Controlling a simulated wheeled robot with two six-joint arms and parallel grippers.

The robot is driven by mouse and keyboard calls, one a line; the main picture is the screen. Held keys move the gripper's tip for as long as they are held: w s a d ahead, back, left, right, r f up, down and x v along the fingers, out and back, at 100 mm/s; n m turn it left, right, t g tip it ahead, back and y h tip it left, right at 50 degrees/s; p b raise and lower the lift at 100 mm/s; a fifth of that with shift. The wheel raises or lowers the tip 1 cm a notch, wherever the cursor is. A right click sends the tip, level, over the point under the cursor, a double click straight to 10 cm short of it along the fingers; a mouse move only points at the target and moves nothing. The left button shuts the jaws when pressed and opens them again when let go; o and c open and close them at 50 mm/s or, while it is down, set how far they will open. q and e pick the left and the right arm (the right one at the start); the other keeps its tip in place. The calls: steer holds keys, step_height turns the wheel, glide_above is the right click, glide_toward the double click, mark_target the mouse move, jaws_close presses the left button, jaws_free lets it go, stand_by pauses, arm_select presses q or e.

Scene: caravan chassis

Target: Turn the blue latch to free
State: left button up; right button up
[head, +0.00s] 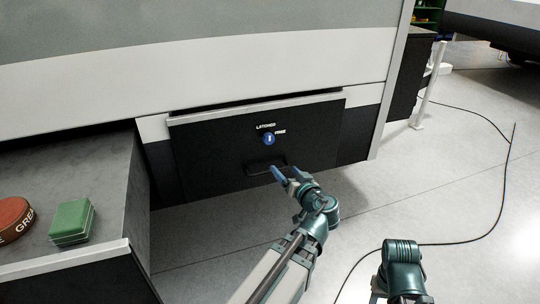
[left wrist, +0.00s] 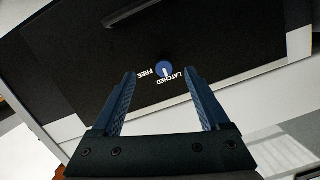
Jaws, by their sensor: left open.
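The blue latch (head: 268,139) is a small round knob on a black panel (head: 215,150) low on the caravan's side. White words LATCHED and FREE are printed beside it. In the left wrist view the blue latch (left wrist: 163,67) has a white mark that appears to point toward LATCHED. My left gripper (head: 284,173) is open and empty, a little below and right of the latch in the head view. In the left wrist view the latch shows between the fingertips (left wrist: 159,73), apart from them. My right gripper is not in view; only part of my right arm shows.
A dark handle (head: 264,167) sits on the panel under the latch, close to my left fingers. A grey-topped bench (head: 85,185) at left holds a green box (head: 71,222) and a round red-brown tin (head: 12,218). A cable (head: 470,240) lies on the open floor at right.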

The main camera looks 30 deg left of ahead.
mark_target(270, 141)
arm_select(q)
steer(key=shift+w+a+r+t+y+b, duration=0.5)
steer(key=shift+w+a+r+t, duration=0.25)
steer(key=shift+r+t, duration=0.25)
steer(key=x, duration=1.3)
steer(key=shift+w+a+f, duration=0.1)
steer(key=shift+w+a, duration=0.1)
steer(key=shift+a, duration=0.1)
jaws_close()
